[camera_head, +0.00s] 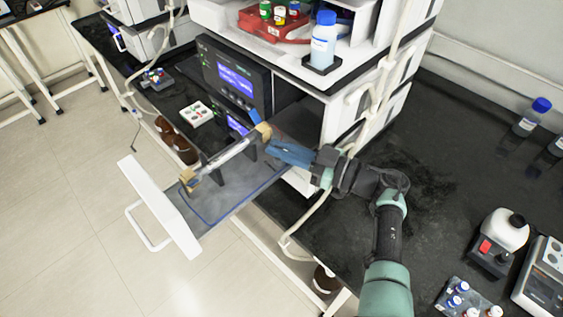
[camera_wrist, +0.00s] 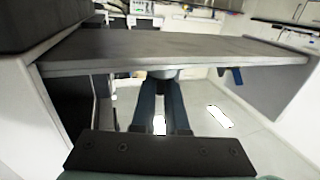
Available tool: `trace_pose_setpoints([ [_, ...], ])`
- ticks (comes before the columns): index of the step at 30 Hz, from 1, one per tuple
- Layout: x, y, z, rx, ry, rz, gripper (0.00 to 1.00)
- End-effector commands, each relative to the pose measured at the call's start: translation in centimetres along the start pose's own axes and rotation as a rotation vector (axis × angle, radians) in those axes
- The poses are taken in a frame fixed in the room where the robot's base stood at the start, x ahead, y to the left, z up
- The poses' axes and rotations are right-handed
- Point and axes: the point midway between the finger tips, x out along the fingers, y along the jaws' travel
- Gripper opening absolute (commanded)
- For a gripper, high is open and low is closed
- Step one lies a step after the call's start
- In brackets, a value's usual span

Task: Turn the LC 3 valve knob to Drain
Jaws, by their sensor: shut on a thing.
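My gripper (camera_head: 272,149) reaches in from the right at the side of the instrument stack, its blue fingers level beside the pulled-out tray (camera_head: 232,203). In the wrist view my gripper (camera_wrist: 163,84) has its two fingers close together, with the tips at a grey round piece (camera_wrist: 164,74) that looks like the valve knob. A dark slab edge hides most of this piece. I cannot read an LC 3 label or a Drain mark, and cannot tell which way the knob points. A clear column with tan ends (camera_head: 222,163) lies above the tray.
The dark instrument panel (camera_head: 209,68) with a lit screen stands behind the tray. The tray's white front (camera_head: 158,207) sticks out over the floor. A pale hose (camera_head: 321,214) hangs close to my arm. A blue-capped bottle (camera_head: 323,45) stands on the shelf above.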

Motion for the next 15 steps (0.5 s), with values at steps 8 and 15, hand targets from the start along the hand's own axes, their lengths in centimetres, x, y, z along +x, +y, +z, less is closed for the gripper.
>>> trace_pose_setpoints([
  [8, 0.01, 0.11, 0.95, -0.003, 0.0, -0.129, 0.0],
  [15, 0.09, 0.05, 0.78, -0.004, 0.0, -0.226, 0.0],
])
